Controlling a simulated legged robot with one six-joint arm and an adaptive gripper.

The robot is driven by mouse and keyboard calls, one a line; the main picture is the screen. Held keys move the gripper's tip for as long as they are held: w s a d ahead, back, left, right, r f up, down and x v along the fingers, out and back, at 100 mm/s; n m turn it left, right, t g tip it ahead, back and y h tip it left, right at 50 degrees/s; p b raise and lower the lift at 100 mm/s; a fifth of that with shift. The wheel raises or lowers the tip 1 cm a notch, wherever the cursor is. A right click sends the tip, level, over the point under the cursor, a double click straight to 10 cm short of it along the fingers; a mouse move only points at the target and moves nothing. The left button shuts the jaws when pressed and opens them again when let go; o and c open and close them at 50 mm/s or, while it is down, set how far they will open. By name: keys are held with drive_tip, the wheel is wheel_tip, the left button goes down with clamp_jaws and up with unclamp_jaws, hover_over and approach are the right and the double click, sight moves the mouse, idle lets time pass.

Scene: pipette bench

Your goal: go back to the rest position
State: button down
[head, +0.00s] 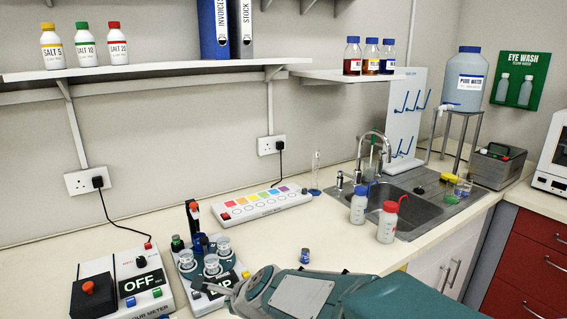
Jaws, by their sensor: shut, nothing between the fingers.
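My arm reaches in from the bottom right, low over the front of the bench (345,235). Its end points left, and my gripper (222,291) is at the front right corner of the grey and teal device with beakers (190,262). The gripper is shut and holds nothing. I cannot tell from this view whether it touches the device. The arm hides part of the bench's front edge.
A small blue-capped vial (305,256) stands just behind my arm. A colour strip box (262,207) lies behind. Bench between is clear.

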drive_tip(key=s+d+r+n+h, duration=0.2)
drive_tip(key=s+d+n+h, duration=0.1)
drive_tip(key=s+d+n, duration=0.6)
drive_tip(key=s+d+r+n+g+h, duration=0.1)
drive_tip(key=s+d+r+n+h, duration=0.2)
drive_tip(key=s+d+n, duration=0.5)
drive_tip(key=s+d, duration=0.2)
drive_tip(key=d, duration=0.6)
drive_tip(key=shift+d+r+n, duration=0.15)
drive_tip(key=shift+d+n, duration=0.2)
drive_tip(key=shift+n, duration=0.05)
